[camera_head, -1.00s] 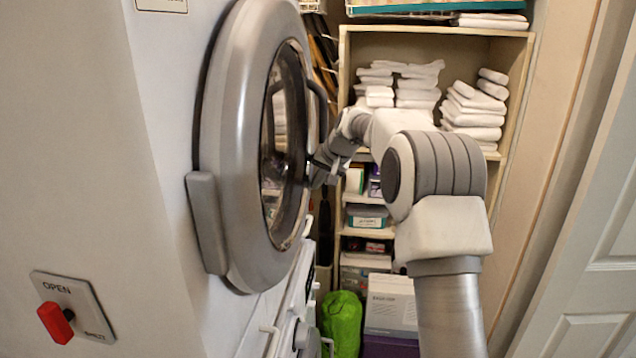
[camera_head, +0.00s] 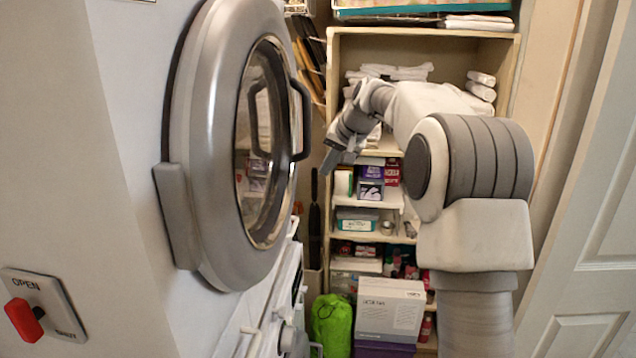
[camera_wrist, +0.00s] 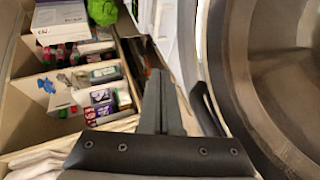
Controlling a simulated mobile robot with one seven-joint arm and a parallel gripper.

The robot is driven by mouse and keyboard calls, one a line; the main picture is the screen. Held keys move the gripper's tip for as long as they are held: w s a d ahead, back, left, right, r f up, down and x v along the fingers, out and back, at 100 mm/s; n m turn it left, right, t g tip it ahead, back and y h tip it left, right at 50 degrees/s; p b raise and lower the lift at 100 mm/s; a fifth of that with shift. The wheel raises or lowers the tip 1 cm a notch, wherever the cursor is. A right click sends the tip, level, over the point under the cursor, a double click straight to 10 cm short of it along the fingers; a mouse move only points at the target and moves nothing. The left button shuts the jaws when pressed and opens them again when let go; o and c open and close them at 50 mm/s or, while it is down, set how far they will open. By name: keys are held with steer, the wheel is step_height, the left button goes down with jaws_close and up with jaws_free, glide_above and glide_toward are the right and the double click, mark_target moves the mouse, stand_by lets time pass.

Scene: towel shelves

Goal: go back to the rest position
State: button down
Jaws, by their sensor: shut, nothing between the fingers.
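My gripper (camera_head: 333,160) is in the middle of the head view, in front of the shelves and to the right of the round door. It is empty and apart from the door handle (camera_head: 302,120). In the wrist view my gripper (camera_wrist: 162,85) has its fingers together, with nothing between them. The round grey door (camera_head: 205,150) with its dark glass is on the left in the head view. It also fills the right side of the wrist view (camera_wrist: 270,85), close beside my gripper. My arm hides part of the shelves.
The shelf unit (camera_head: 517,75) behind my arm holds folded white towels (camera_head: 405,72), boxes and a teal-labelled tub (camera_head: 356,221). A green bag (camera_head: 331,322) and a white box (camera_head: 391,308) are low down. A red lever (camera_head: 24,320) is at the lower left. A white panelled door (camera_head: 590,240) is at the right.

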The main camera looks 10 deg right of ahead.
steer(key=s+a+r+n+g+h+b, duration=0.1)
steer(key=s+a+r, duration=0.1)
steer(key=s, duration=0.9)
steer(key=s+a+r+n+h, duration=0.1)
steer(key=s, duration=1.1)
steer(key=s+f, duration=0.3)
steer(key=s, duration=0.4)
steer(key=s+f+n, duration=0.1)
steer(key=s+f, duration=0.3)
steer(key=s, duration=0.2)
steer(key=s+f+n+h+b, duration=0.1)
steer(key=s+f, duration=0.3)
steer(key=s, duration=0.3)
steer(key=shift+s, duration=0.35)
